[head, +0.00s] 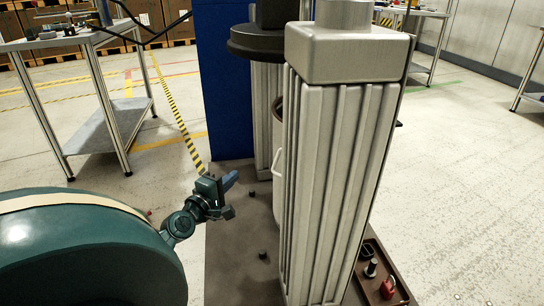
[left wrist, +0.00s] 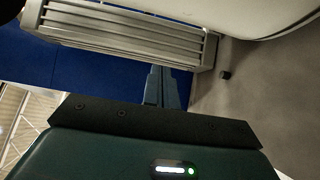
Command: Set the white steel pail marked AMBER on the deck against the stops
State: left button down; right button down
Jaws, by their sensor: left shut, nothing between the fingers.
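My left gripper (head: 230,181) is shut and empty above the brown-grey deck (head: 230,262), left of the ribbed silver column. Its closed blue fingers also show in the left wrist view (left wrist: 160,86). In the head view a small white piece (head: 279,162), perhaps part of the pail, shows behind the column's left edge. In the left wrist view a large white rounded surface (left wrist: 270,15), probably the pail, fills the upper right, apart from the fingers. No AMBER marking can be read. Small dark pegs (head: 262,254), which may be the stops, stand on the deck. My right gripper is not in view.
The tall ribbed silver column (head: 330,190) hides much of the deck. A blue panel (head: 222,85) stands behind. A brown tray (head: 375,258) with a red item (head: 388,289) lies right of the column. A workbench (head: 90,40) stands at the back left.

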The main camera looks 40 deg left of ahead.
pick_arm(q)
jog(key=w+d, duration=0.1)
jog(key=w, duration=1)
jog(key=shift+w+d+p, duration=0.15)
jog(key=shift+d+p, duration=0.2)
jog(key=shift+p, duration=0.1)
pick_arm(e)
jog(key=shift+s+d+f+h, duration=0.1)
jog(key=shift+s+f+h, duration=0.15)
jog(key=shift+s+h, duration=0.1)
